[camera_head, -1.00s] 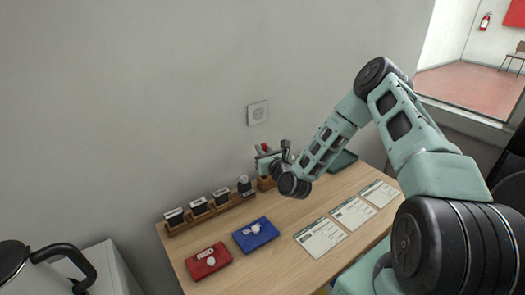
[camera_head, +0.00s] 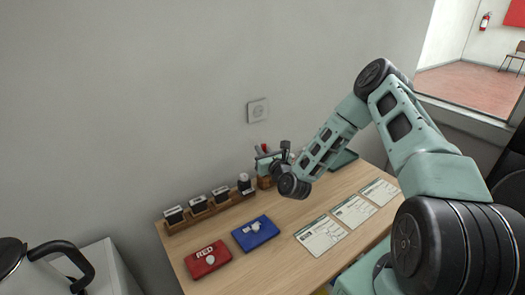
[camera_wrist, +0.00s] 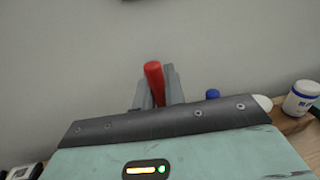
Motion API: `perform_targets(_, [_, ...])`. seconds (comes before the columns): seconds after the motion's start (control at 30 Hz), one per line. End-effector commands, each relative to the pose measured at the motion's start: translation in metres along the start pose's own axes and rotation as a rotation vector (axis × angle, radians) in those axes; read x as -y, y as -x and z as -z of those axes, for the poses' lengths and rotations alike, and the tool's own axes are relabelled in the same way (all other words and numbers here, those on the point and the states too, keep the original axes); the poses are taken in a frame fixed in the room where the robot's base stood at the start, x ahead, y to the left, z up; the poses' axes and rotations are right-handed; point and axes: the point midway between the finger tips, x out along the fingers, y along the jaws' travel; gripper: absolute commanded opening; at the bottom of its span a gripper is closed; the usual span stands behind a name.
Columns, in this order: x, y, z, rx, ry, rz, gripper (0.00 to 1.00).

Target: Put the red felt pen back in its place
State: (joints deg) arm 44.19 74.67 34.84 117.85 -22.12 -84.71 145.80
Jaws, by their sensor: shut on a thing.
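The red felt pen (camera_wrist: 154,80) stands roughly upright between the two grey fingers of my gripper (camera_wrist: 156,92) in the wrist view. My gripper is shut on it. The pen's lower part is hidden behind the gripper body. In the head view my gripper (camera_head: 264,160) is over a small wooden holder (camera_head: 265,183) near the wall, at the back of the counter. A bit of red shows at the fingers there. A blue pen end (camera_wrist: 212,94) shows just right of the fingers in the wrist view. I cannot tell whether the red pen touches the holder.
A wooden rack (camera_head: 206,211) with several black stamps stands left of the holder. A red pad (camera_head: 208,260) and a blue pad (camera_head: 255,235) lie in front. Paper forms (camera_head: 320,235) lie to the right. A white bottle (camera_wrist: 300,98) is at the right in the wrist view.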

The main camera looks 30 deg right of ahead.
Motion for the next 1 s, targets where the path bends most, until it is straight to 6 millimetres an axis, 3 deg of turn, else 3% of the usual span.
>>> perform_targets(1.0, [0.000, 0.000, 0.030, 0.000, -0.001, 0.000, 0.00])
